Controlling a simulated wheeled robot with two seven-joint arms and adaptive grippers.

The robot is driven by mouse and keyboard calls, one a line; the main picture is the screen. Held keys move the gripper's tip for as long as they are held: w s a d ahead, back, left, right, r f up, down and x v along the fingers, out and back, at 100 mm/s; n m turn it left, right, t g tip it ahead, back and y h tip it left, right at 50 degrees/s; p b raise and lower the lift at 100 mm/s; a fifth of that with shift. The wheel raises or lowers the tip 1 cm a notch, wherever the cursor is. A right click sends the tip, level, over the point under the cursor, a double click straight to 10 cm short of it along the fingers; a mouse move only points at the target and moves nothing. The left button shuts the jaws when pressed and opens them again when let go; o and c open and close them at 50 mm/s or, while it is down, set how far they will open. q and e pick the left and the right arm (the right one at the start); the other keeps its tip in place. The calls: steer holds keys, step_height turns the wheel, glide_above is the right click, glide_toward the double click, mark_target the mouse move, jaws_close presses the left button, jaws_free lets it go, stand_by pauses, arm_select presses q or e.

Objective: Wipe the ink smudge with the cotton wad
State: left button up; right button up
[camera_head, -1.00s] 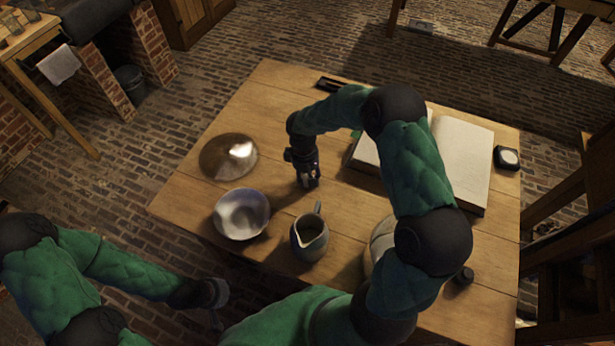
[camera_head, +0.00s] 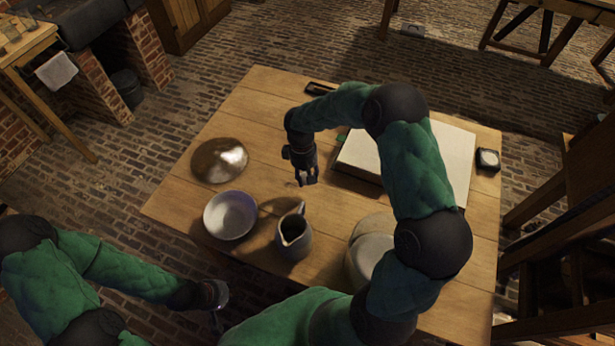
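I cannot make out a cotton wad or an ink smudge for certain. A black box with a round white top (camera_head: 488,160) lies at the table's right edge.
A round metallic dish (camera_head: 219,160), a white bowl (camera_head: 230,215) and a pitcher (camera_head: 294,236) stand at the left and front. A pale round vessel (camera_head: 369,258) is partly behind my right arm. A dark tray (camera_head: 320,88) lies at the back.

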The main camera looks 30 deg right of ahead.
steer(key=shift+r+p, duration=0.8)
steer(key=shift+r, duration=0.6)
